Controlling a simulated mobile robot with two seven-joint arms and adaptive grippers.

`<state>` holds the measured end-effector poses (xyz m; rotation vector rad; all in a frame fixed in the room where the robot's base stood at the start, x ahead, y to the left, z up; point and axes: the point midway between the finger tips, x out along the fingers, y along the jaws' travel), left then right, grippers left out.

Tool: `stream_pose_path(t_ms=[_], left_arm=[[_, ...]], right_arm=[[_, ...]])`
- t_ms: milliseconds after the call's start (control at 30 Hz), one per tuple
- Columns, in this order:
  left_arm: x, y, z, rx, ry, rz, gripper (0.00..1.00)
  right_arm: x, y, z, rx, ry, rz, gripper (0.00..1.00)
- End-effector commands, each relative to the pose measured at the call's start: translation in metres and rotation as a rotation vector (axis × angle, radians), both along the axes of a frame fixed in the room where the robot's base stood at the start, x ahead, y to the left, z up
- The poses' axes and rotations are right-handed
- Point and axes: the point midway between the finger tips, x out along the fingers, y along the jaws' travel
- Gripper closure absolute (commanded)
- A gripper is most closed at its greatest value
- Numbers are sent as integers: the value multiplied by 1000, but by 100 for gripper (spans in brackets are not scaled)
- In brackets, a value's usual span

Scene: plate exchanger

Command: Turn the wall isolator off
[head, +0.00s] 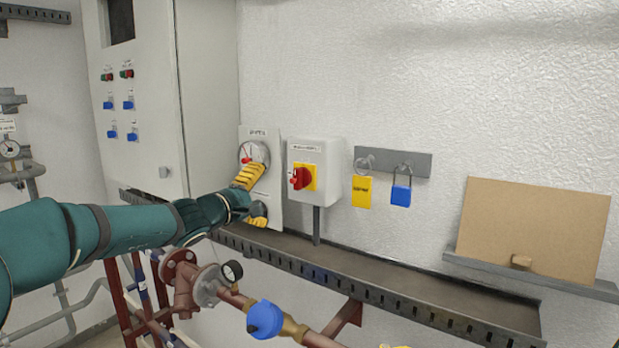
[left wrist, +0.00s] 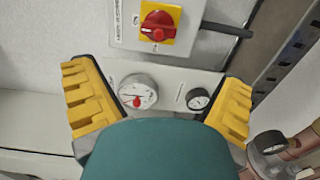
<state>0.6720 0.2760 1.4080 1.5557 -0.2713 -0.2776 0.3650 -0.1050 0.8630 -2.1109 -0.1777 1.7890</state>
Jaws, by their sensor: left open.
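The wall isolator (head: 317,160) is a light grey box on the wall with a red rotary handle (head: 300,178) on a yellow plate. In the left wrist view the red handle (left wrist: 159,26) shows at the top, beyond the fingertips. Which position it points to is too small to read. My left gripper (head: 262,194) is open and empty, with yellow-padded fingers. It is left of the isolator, in front of the gauge panel, and apart from the handle. In the left wrist view the open fingers (left wrist: 158,74) frame the panel.
A yellow tag (head: 362,192) and blue padlock (head: 401,195) hang right of the isolator. A grey cabinet (head: 212,80) stands left; a cable tray (head: 400,282) runs below.

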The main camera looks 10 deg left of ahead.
Motion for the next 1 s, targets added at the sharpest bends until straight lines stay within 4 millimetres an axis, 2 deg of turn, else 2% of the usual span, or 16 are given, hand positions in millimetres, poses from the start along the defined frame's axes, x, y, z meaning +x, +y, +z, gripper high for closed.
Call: stream_pose_path(t_ms=[167, 700, 1000], left_arm=[[13, -4, 3, -4, -6, 1, 4], [100, -36, 4, -5, -2, 0, 4], [126, -46, 3, -3, -3, 1, 4]], right_arm=[[0, 0, 5, 1, 0, 0, 53], [-1, -2, 43, 7, 0, 0, 53], [-1, -2, 56, 9, 0, 3, 53]])
